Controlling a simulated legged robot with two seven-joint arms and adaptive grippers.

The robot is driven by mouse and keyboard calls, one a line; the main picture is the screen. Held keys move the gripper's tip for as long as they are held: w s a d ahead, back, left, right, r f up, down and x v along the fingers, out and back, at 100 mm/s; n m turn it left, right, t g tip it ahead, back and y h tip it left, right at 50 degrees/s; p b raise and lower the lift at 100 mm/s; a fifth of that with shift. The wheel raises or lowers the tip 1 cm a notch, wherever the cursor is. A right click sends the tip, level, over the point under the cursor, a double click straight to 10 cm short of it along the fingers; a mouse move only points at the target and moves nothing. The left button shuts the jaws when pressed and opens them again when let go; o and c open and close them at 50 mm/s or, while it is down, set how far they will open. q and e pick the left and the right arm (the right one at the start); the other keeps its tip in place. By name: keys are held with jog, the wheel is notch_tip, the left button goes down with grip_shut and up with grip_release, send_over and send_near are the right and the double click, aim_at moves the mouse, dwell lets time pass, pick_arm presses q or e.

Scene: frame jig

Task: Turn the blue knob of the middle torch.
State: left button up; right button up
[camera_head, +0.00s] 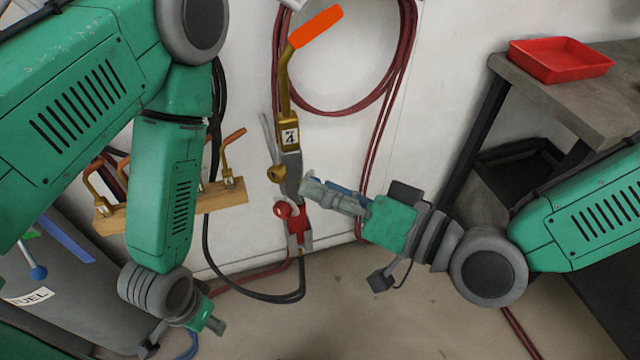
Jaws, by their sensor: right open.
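A torch (290,135) with a brass neck, an orange tip and a label reading 4 hangs upright at the centre. A red knob (282,210) and a brass knob (276,174) show on its lower body. My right gripper (308,188) is open, reaching in from the right, with its fingertips at or just in front of the torch's lower body; I cannot tell whether they touch. A strip of blue (345,189) shows along the gripper; I cannot tell whether it is a knob. No blue knob shows clearly on the torch. My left gripper (214,326) hangs low, away from the torch, pointing down-right.
A wooden rack (222,196) with smaller brass, orange-tipped torches stands left, partly behind my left arm. Red hoses (385,100) loop on the white wall, and a black hose hangs below the torch. A table (585,95) with a red tray (560,60) stands right.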

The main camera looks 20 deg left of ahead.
jog(key=v, duration=1.1)
